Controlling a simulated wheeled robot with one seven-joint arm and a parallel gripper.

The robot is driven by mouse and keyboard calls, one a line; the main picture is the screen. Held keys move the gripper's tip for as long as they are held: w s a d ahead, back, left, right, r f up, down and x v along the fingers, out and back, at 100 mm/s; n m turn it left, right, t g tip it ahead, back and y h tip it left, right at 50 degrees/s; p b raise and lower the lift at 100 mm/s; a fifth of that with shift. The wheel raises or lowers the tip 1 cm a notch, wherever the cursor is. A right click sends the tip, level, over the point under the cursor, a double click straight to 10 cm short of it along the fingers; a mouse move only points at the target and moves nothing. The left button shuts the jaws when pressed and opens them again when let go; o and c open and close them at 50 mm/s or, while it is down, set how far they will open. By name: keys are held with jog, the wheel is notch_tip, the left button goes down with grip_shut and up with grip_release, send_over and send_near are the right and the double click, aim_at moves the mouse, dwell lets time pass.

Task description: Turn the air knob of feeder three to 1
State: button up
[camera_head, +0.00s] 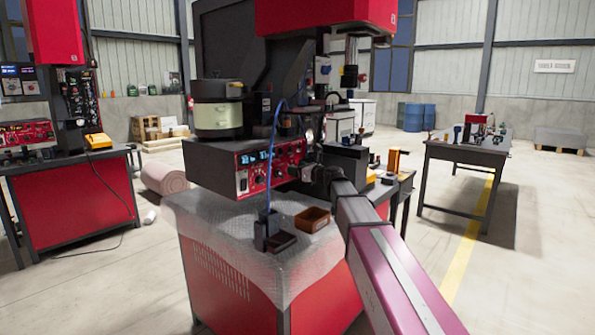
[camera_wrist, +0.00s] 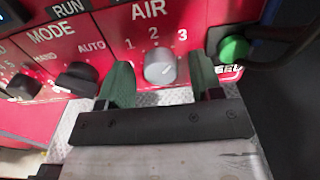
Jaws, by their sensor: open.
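In the wrist view the grey air knob (camera_wrist: 160,66) sits on the red panel under the word AIR. The marks 1, 2 and 3 run left to right above it, and the knob lies just under the 2. Its pointer is too unclear to read exactly. My gripper (camera_wrist: 161,78) is open, with one green finger on each side of the knob and a gap visible on both sides. In the head view my gripper (camera_head: 301,172) is at the right part of the feeder's red control panel (camera_head: 260,172); the knob cannot be made out there. No feeder number is readable.
A green button (camera_wrist: 233,49) is close to the right finger. A brown tray (camera_head: 312,219) and dark holder (camera_head: 272,236) stand on the bench below the panel.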

jog(key=shift+c, duration=0.3)
jog(key=c, duration=0.9)
jog(key=shift+n, duration=0.4)
jog(key=n, duration=1.6)
jog(key=shift+s+a+f+n, duration=0.15)
jog(key=shift+s+n, duration=0.05)
jog(key=shift+n, duration=0.2)
